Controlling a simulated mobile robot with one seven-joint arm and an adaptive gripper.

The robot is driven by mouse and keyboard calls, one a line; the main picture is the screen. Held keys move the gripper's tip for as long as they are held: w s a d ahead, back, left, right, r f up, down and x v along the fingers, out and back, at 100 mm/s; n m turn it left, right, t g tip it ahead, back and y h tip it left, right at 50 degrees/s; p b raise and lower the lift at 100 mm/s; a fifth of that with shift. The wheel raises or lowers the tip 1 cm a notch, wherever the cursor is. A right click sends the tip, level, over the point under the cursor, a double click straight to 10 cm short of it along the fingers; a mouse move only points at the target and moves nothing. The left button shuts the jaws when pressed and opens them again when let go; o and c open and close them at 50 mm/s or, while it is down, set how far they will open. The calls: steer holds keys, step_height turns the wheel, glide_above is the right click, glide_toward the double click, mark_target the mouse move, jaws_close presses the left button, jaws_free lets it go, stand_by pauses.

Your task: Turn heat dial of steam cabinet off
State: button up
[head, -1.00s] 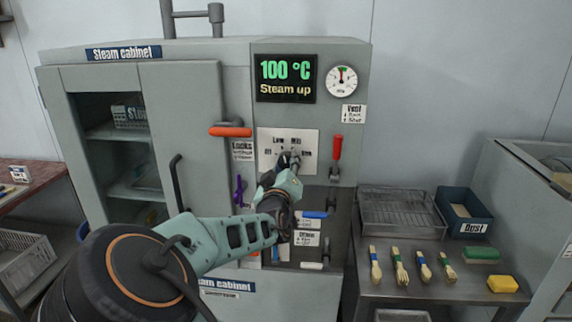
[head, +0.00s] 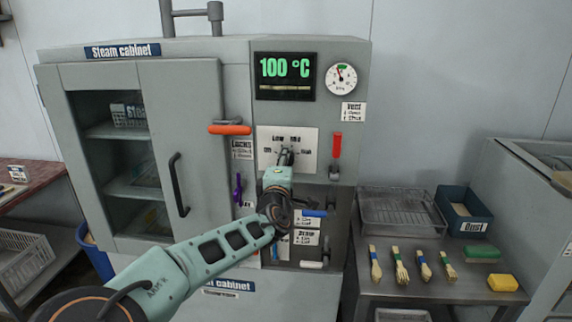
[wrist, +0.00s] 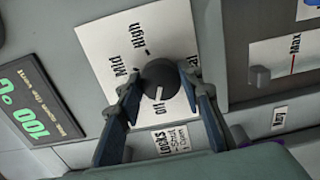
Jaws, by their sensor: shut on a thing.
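The steam cabinet (head: 110,80) stands ahead with its door closed. Its dark round heat dial (wrist: 160,80) sits on a white plate (head: 305,146) printed with heat settings. In the wrist view my gripper (wrist: 160,82) is shut on the dial, one finger on each side. A pale mark on the dial appears to point towards the word Off. In the head view my gripper (head: 287,158) covers the dial and part of the plate. The display (head: 286,76) reads 100 °C in green, with a thin, unreadable line below.
A red lever (head: 337,146) is right of the plate and an orange handle (head: 230,129) is left of it. A blue handle (head: 314,213) sits below. A side table (head: 400,287) holds a wire tray, brushes and a blue bin.

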steer(key=shift+n, duration=0.8)
steer(key=o, duration=1.2)
steer(key=shift+c, duration=0.2)
steer(key=shift+s, duration=0.1)
steer(key=s, duration=1.1)
steer(key=shift+s+a, duration=0.15)
steer(key=shift+s, duration=0.25)
